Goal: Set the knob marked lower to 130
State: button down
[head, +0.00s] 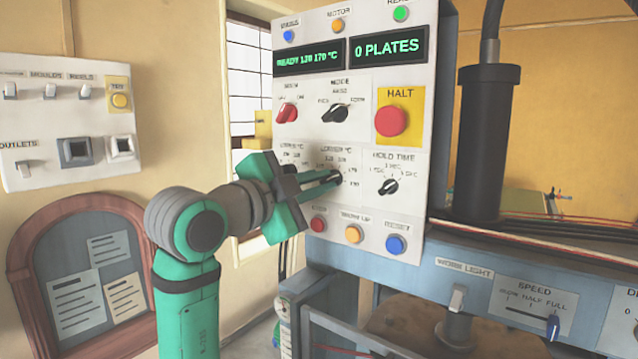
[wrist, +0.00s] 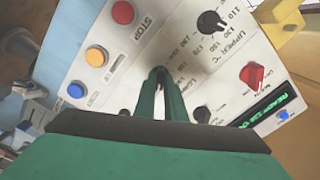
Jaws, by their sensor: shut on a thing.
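The lower knob (head: 337,178) is a small dark dial under the LOWER °C label on the press's white control panel (head: 300,236). My gripper (head: 334,181) reaches it from the left, its green fingers shut on the knob. In the wrist view, my fingertips (wrist: 160,76) meet at the knob and hide most of it. Its pointer setting cannot be read.
The black upper knob (wrist: 212,22) is close to my fingers. The hold time knob (head: 388,187), black mode knob (head: 335,113) and red knob (head: 287,113) are nearby. Red, orange (head: 353,233) and blue (head: 396,244) buttons lie below. The red HALT button (head: 391,121) is upper right.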

jog(key=n, duration=0.2)
jog(key=shift+n, duration=0.3)
jog(key=n, duration=0.5)
jog(key=shift+n, duration=0.3)
jog(key=n, duration=0.3)
jog(key=shift+f+n, duration=0.1)
jog(key=shift+n, duration=2)
jog(key=c, duration=1.8)
grip_release()
